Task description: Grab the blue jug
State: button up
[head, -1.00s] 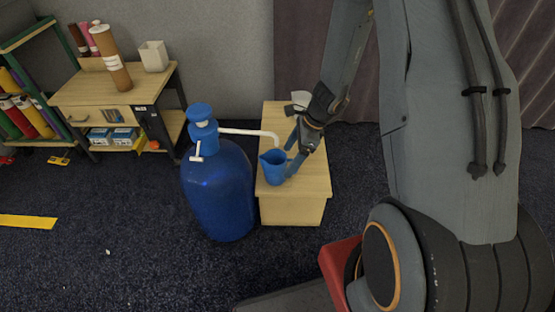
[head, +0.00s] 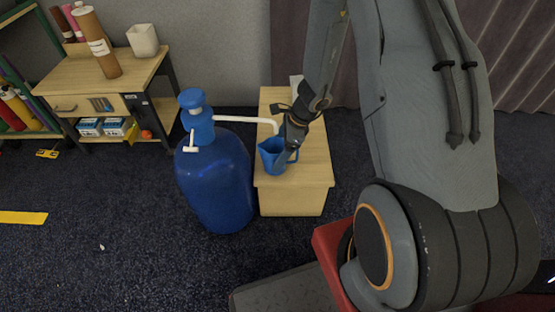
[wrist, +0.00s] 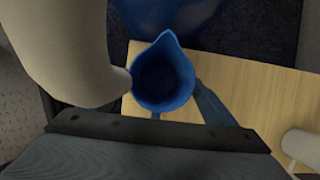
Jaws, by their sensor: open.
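The blue jug (head: 269,155) stands upright near the left edge of a small wooden stand (head: 310,175), its handle on the right. My gripper (head: 288,146) is open, close above the jug's right side by the handle. Its fingers partly cover the jug in the head view, so contact is not clear.
A large blue bottle (head: 215,185) with a pump stands left of the stand. Its white spout (head: 245,120) reaches over the jug, close to my gripper. A pale object (wrist: 300,148) lies on the stand. A wooden workbench (head: 100,90) is at back left.

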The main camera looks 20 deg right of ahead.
jog(key=c, duration=1.3)
jog(key=shift+c, duration=0.2)
jog(key=shift+r, duration=0.15)
